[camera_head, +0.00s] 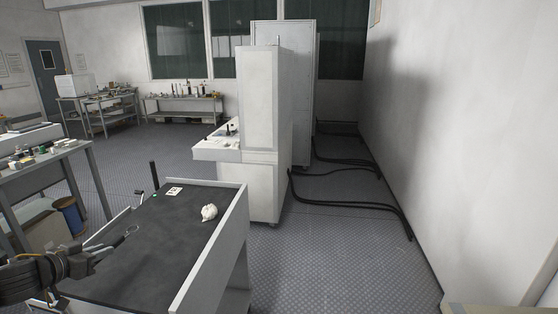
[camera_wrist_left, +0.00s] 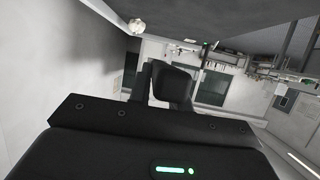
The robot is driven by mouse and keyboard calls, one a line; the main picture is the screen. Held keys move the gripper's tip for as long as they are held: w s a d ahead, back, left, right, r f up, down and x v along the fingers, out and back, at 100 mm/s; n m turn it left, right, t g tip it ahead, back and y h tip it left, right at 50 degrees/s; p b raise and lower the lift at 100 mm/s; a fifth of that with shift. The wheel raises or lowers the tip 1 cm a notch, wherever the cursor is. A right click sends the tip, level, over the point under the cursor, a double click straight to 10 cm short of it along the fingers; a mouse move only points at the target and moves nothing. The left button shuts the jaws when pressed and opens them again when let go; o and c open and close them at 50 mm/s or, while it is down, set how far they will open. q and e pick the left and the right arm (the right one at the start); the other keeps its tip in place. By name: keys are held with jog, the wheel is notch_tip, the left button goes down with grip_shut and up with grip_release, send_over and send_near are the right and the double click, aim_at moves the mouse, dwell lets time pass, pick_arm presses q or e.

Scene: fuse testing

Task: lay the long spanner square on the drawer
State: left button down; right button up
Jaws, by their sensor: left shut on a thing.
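The drawer (camera_head: 160,244) is the dark-topped surface with a raised pale wall on its right side, at the lower left of the head view. My left gripper (camera_head: 96,256) is over its near left part, shut on the long spanner (camera_head: 131,231). The spanner's ring-like end points away to the right, above the dark surface; I cannot tell whether it touches. The rest of it is hidden by the gripper. In the left wrist view my dark fingers (camera_wrist_left: 163,84) show, but the spanner cannot be made out. My right gripper is out of view.
A crumpled white thing (camera_head: 209,212) and a small white card (camera_head: 174,191) lie on the drawer's far part. A pale cabinet (camera_head: 262,150) stands just beyond. A workbench (camera_head: 45,160) is at the left. Black cables (camera_head: 350,200) cross the floor near the right wall.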

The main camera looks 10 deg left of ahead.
pick_arm(q)
jog(key=s+d+f+m+g+h, duration=0.1)
jog(key=s+d+f+m+h, duration=0.15)
jog(key=d, duration=0.45)
jog(key=s+d+f+m+g+h, duration=0.1)
jog(key=s+d+f+m+h, duration=0.15)
jog(key=d, duration=0.55)
jog(key=s+d+f+m+g+h, duration=0.1)
jog(key=s+d+f+m+h, duration=0.15)
jog(key=d, duration=0.45)
jog(key=d+r+m+g+h, duration=0.1)
jog(key=d+r, duration=0.1)
jog(key=d, duration=0.4)
jog(key=d+r+m+g+h, duration=0.1)
jog(key=d+r, duration=0.1)
jog(key=d, duration=0.5)
jog(key=shift+r+m+g, duration=0.35)
jog(key=shift+r+g, duration=0.05)
jog(key=shift+h, duration=0.35)
